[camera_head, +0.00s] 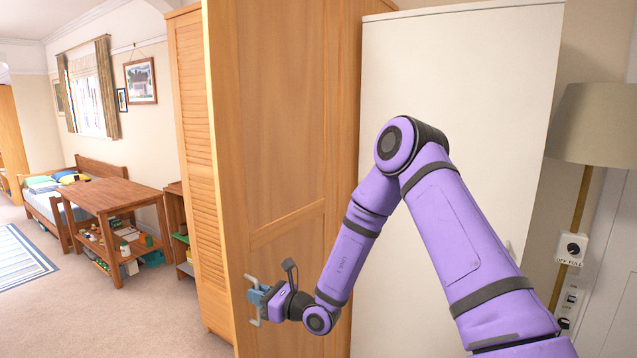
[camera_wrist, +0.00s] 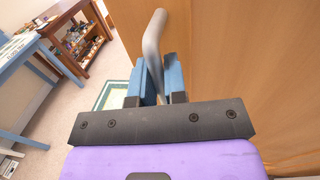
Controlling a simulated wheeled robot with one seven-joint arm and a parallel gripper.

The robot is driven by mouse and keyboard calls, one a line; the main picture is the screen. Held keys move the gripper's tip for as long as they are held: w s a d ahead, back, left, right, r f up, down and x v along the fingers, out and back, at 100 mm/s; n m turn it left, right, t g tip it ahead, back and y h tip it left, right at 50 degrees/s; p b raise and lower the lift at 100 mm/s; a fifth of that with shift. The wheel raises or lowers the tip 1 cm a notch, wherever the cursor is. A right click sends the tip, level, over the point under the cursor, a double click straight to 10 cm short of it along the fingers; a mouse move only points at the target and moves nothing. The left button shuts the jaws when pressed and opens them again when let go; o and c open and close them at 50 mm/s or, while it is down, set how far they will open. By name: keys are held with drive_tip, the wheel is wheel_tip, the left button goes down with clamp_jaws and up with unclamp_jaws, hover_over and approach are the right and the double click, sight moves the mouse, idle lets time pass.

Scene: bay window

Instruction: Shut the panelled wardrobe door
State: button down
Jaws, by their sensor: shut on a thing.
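The panelled wooden wardrobe door (camera_head: 270,110) stands upright in the middle of the head view, its panelled face turned towards my arm. It appears to stand open, though its hinge line is hard to make out. A grey bar handle (camera_head: 250,279) sits low near its left edge. My gripper (camera_head: 262,297) is shut on this handle. In the wrist view, the blue fingers (camera_wrist: 158,82) close around the curved grey handle (camera_wrist: 153,42), and the plain wood of the door (camera_wrist: 235,60) fills the right side. The fingers hide part of the handle.
A louvred wooden door (camera_head: 196,150) stands just left of the panelled door. A tall white cabinet (camera_head: 455,80) and a lamp (camera_head: 600,125) stand to the right. A wooden table (camera_head: 115,195) and a bed (camera_head: 42,205) are at the far left. Carpet (camera_head: 120,315) lies clear at front left.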

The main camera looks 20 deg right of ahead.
sight(246, 288)
drive_tip(key=shift+w+a, duration=0.15)
drive_tip(key=shift+w, duration=0.1)
drive_tip(key=shift+w+a+m+t+h, duration=0.3)
drive_tip(key=shift+w+a+h, duration=0.15)
drive_tip(key=shift+w, duration=0.25)
drive_tip(key=shift+w+a, duration=0.15)
drive_tip(key=shift+x, duration=0.8)
drive_tip(key=shift+w+m+t+h, duration=0.15)
drive_tip(key=shift+m+t+h, duration=0.1)
drive_tip(key=shift+m+t, duration=0.05)
drive_tip(key=shift+w+a, duration=0.25)
drive_tip(key=shift+w, duration=0.2)
drive_tip(key=shift+w+a+h, duration=0.2)
drive_tip(key=shift+w+h, duration=0.1)
drive_tip(key=shift+w, duration=0.05)
drive_tip(key=shift+w+a+m+t+h, duration=0.4)
drive_tip(key=shift+w+a+m+t, duration=0.1)
drive_tip(key=shift+w, duration=0.35)
